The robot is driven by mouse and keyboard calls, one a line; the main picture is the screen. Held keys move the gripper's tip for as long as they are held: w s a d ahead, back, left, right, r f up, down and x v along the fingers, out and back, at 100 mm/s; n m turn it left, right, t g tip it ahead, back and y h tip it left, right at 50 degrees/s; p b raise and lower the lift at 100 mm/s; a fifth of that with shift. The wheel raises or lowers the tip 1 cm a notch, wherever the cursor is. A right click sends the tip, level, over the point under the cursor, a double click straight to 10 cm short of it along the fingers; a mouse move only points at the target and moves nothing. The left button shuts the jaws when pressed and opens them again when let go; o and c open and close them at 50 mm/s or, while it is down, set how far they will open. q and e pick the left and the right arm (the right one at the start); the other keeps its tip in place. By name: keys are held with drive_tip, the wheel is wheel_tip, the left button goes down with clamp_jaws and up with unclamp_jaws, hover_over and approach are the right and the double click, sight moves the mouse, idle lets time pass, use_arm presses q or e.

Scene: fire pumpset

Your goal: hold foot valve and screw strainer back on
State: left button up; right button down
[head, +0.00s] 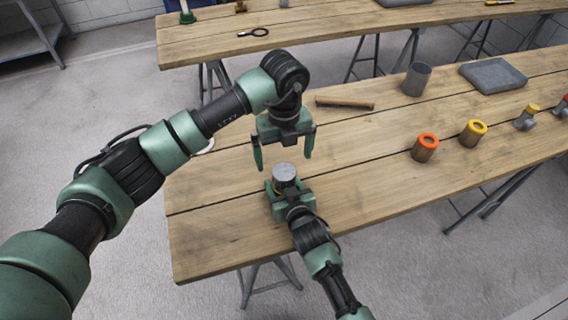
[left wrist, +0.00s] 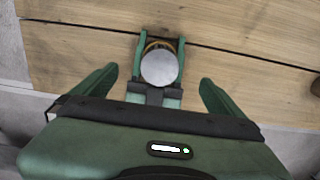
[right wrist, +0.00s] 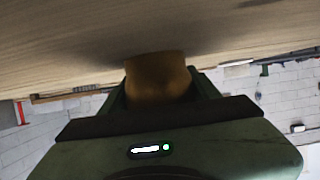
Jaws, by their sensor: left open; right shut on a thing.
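My right gripper (head: 284,190) is shut on a brass-coloured body, the foot valve (right wrist: 158,75), near the front of the wooden table. A grey round-topped piece, seemingly the strainer (head: 285,172), sits on top of it. In the left wrist view the strainer's flat top (left wrist: 159,68) covers most of a brass rim, between the right gripper's fingers. I cannot tell whether it is threaded on or only resting. My left gripper (head: 283,160) is open and empty, pointing down, with its fingers above and a little behind the strainer.
On the same table (head: 215,225) lie a wooden-handled tool (head: 345,103), a grey cup (head: 416,79), a grey tray (head: 493,75), an orange-ringed cylinder (head: 426,148), a yellow-ringed cylinder (head: 473,133) and small valves (head: 526,118). The table's front left is clear. A second table (head: 330,32) stands behind.

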use_arm(q)
wheel_tip(320, 180, up, 7)
idle(0.3)
drive_tip(key=shift+r, duration=0.1)
use_arm(e)
drive_tip(key=shift+c, duration=1.4)
unclamp_jaws()
use_arm(q)
drive_tip(key=shift+f, duration=0.2)
use_arm(e)
drive_tip(key=shift+v, duration=3.9)
